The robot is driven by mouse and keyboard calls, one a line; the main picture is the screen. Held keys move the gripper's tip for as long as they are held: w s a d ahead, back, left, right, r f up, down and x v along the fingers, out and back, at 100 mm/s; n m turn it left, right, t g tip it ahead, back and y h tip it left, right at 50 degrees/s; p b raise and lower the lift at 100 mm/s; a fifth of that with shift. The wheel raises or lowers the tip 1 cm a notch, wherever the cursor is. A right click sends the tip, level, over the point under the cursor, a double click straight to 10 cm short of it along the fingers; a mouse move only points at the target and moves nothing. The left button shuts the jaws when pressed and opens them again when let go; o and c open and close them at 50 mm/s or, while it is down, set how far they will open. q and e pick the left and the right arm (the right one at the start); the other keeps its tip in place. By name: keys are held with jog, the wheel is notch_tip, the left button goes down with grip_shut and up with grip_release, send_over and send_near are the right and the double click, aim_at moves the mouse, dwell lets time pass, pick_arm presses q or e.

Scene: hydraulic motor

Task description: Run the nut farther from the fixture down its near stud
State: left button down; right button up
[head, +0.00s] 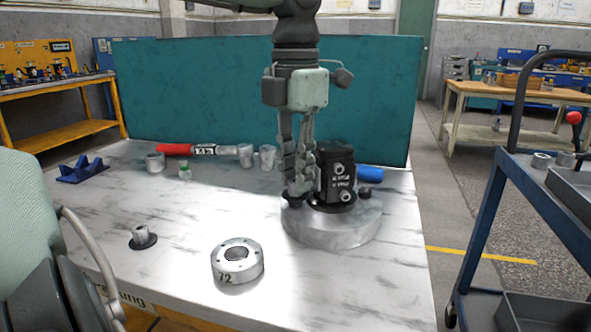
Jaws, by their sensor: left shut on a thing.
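My left gripper (293,186) comes down from above with its fingers pointing straight down, just left of the black hydraulic motor (339,172). Its fingers are shut on a dark nut (291,198) at the left edge of the motor's flange. The fingers hide most of this nut and its stud, so I cannot tell how far down it sits. The motor stands upright on a round grey metal fixture (331,228). A second dark nut (364,192) shows on the right side of the fixture top. My right gripper is not in view.
A metal ring marked 72 (237,261) and a small dark-based part (143,238) lie in front on the marble-look table (190,215). A red-handled tool (200,150), small cylinders and a blue V-block (82,169) lie behind left. A teal panel (190,90) closes the back.

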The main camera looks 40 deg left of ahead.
pick_arm(q)
jog(key=shift+r+m+p, duration=0.15)
jog(key=shift+m+p, duration=0.3)
jog(key=shift+m, duration=0.35)
jog(key=shift+m+p, duration=0.35)
jog(key=shift+m, duration=0.45)
jog(key=m, duration=0.2)
jog(key=shift+f+m+p, duration=0.2)
jog(key=shift+m+p, duration=0.1)
jog(key=shift+r+m+p, duration=0.1)
jog(key=shift+m+p, duration=0.35)
jog(key=shift+m, duration=0.35)
jog(key=m, duration=0.3)
jog(key=shift+p, duration=0.35)
jog(key=c, duration=1.6)
grip_release()
jog(key=shift+c, duration=0.2)
